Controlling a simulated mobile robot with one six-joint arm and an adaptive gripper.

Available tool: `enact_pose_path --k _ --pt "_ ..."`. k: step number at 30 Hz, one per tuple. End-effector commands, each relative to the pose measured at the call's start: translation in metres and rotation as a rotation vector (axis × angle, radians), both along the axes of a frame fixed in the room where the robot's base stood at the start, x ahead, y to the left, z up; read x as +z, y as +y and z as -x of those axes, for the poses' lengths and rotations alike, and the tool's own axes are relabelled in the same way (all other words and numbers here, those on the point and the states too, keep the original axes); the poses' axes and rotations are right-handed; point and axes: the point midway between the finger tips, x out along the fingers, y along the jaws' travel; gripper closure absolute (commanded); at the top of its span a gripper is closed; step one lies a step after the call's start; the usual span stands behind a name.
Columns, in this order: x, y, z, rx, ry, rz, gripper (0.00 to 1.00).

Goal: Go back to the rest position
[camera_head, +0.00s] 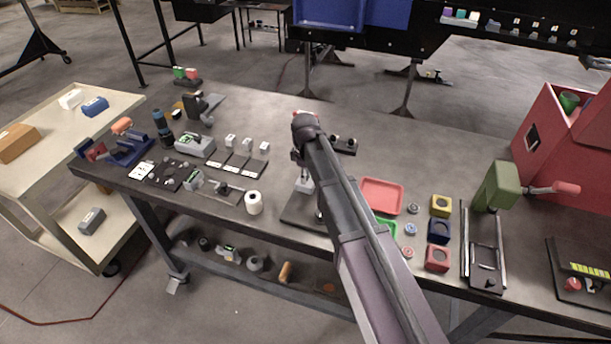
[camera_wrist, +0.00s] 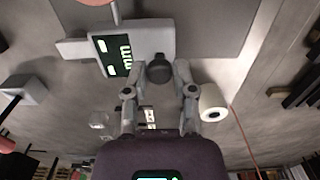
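My arm reaches across the workbench (camera_head: 270,118) in the camera_head view, and its far end (camera_head: 305,125) hides most of my gripper. In the camera_wrist view the two fingers of my gripper (camera_wrist: 160,75) stand apart. A dark round knob (camera_wrist: 158,67) shows between the fingertips. I cannot tell whether the fingers touch it. Beside it is a pale device with a lit display (camera_wrist: 117,55) reading "mm".
A white roll (camera_head: 254,203) stands left of my arm. A red tray (camera_head: 381,195), coloured blocks (camera_head: 438,231) and a green press (camera_head: 497,187) are to the right. A red cabinet (camera_head: 560,130) stands at the right end. A cart (camera_head: 55,150) is at the left.

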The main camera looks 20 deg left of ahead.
Motion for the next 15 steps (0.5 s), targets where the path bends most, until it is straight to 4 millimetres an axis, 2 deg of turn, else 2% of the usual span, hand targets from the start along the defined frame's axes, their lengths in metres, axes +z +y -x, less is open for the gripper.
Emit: enact_pose_path --k 1,2,3,15 --pt "0.0000 -0.0008 0.0012 0.000 0.001 0.001 0.47" --pt "0.0000 -0.0004 0.0012 0.000 0.001 0.000 0.38" --pt "0.0000 0.0001 0.0013 0.001 0.001 -0.001 0.33" --pt "0.0000 0.0024 0.0012 0.002 0.000 -0.005 0.33"
